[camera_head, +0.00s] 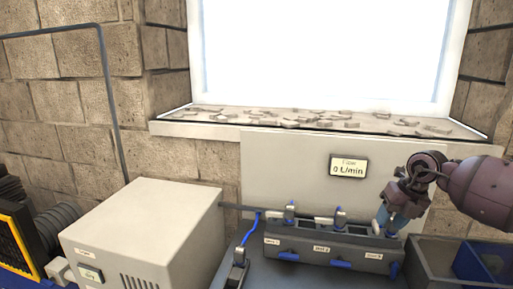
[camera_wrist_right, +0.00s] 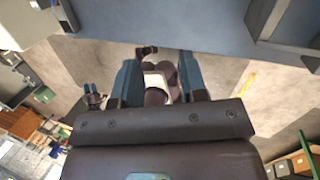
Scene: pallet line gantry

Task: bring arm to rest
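My right arm comes in from the right in the head view. Its gripper (camera_head: 392,218) points down in front of the right end of the grey valve block (camera_head: 318,258). In the right wrist view the two teal fingers of this gripper (camera_wrist_right: 158,72) stand apart with nothing held between them. My own body parts show beyond them. In the head view I cannot tell whether the fingers touch the block or hang in front of it. My left gripper does not show in the head view.
A beige box (camera_head: 145,225) stands left of the block, with a blue hose (camera_head: 250,229) between them. A panel with a display reading 0 L/min (camera_head: 348,167) stands behind. A grey bin (camera_head: 432,262) with a blue compartment is at right. A window sill (camera_head: 300,121) holds scattered chips.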

